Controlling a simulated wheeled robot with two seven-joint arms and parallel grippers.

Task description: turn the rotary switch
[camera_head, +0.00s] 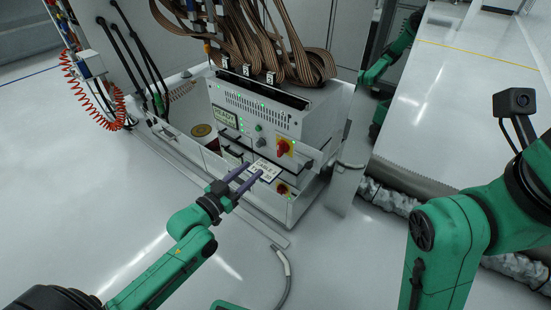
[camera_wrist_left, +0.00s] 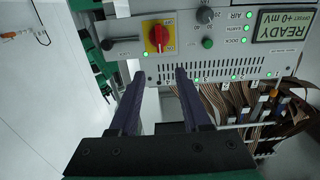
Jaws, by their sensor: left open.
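The rotary switch (camera_head: 284,148) is a red knob on a yellow plate at the right of the upper white unit's front panel. It also shows in the left wrist view (camera_wrist_left: 159,38), top centre, its grip bar roughly vertical in the picture. A second red and yellow knob (camera_head: 283,189) sits on the lower unit. My left gripper (camera_head: 255,169) is open, its two dark purple fingers apart and empty. In the left wrist view the fingertips (camera_wrist_left: 160,73) point at the panel, either side of the switch's line and apart from the knob. My right gripper is out of view.
A lit READY display (camera_wrist_left: 285,25), a grey knob (camera_wrist_left: 205,15) and a green button (camera_wrist_left: 207,43) are near the switch. A bar handle (camera_wrist_left: 122,42) is beside it. Brown ribbon cables (camera_head: 255,45) hang above the unit. A grey hose (camera_head: 284,270) lies on the otherwise clear floor in front.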

